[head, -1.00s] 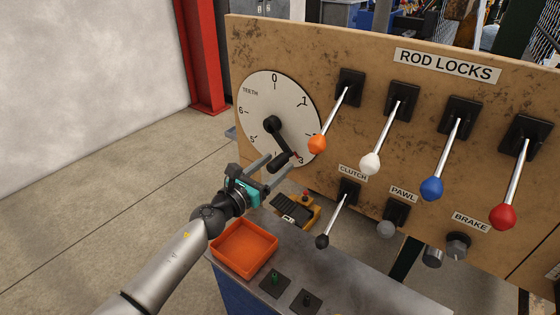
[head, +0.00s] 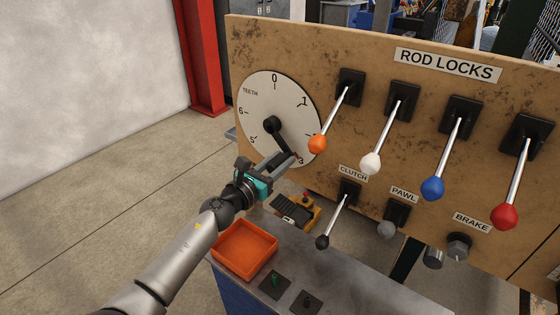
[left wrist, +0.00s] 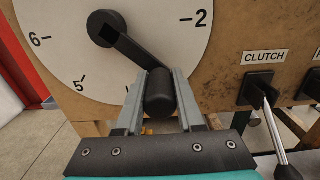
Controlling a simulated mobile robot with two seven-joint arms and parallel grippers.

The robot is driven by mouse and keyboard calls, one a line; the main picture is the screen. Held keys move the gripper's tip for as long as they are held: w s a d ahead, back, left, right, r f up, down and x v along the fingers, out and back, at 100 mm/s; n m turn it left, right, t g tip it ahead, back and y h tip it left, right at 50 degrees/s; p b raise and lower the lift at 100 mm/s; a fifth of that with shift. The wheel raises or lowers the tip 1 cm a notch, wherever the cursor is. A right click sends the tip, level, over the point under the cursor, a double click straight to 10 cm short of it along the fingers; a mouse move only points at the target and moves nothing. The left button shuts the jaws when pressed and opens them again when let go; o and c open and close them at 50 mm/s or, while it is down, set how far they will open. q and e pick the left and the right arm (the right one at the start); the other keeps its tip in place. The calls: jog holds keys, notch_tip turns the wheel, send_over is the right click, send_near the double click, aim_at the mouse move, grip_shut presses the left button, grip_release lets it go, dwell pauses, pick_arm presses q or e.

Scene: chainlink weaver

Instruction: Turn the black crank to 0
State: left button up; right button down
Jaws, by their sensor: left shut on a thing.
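The black crank (head: 271,126) sits at the centre of the white numbered dial (head: 256,92) marked TEETH. Its arm slants down and right toward the 3. My left gripper (head: 283,161) is at the crank's outer end and hides its handle in the head view. In the left wrist view the two fingers (left wrist: 159,95) are shut on the crank's black handle (left wrist: 160,100), one finger on each side. The 0 (head: 275,77) is at the top of the dial. My right gripper is not in view.
Right of the dial, rod-lock levers end in orange (head: 317,145), white (head: 370,163), blue (head: 432,187) and red (head: 503,216) knobs. The clutch lever (head: 334,222) is lower right of my gripper. An orange tray (head: 244,248) stands on the bench below.

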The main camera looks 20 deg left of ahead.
pick_arm(q)
grip_shut()
dwell(0.8)
